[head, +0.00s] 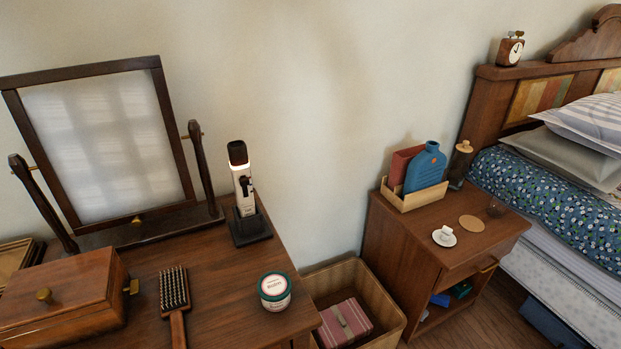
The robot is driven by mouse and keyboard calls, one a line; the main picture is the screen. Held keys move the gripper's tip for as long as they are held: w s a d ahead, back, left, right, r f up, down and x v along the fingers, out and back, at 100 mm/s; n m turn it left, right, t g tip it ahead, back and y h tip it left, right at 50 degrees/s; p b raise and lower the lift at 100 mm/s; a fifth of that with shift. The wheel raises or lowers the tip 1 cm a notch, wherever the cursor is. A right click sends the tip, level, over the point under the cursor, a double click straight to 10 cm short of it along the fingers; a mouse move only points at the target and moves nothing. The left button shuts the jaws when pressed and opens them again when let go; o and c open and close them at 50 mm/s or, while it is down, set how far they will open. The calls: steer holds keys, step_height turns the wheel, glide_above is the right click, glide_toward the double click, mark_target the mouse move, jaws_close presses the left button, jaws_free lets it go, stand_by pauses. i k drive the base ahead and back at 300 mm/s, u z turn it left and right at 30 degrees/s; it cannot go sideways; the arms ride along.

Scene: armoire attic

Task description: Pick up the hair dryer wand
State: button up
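The hair dryer wand (243,187) is a white cylinder with a dark top and a dark control on its side. It stands upright in a black square stand (250,226) on the wooden dresser (222,281), near the dresser's back right corner. The wall is behind it and the mirror's right post is to its left. My gripper does not show in the head view.
A mirror (108,140), wooden box (62,300), hairbrush (174,293) and balm jar (275,290) share the dresser. A basket (385,302) stands between it and the nightstand (400,237). The bed (560,190) is at right. Bare dresser top lies before the stand.

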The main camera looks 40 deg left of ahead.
mark_target(239, 162)
steer(key=z, duration=0.1)
steer(key=i, duration=1.55)
steer(key=u, duration=2.25)
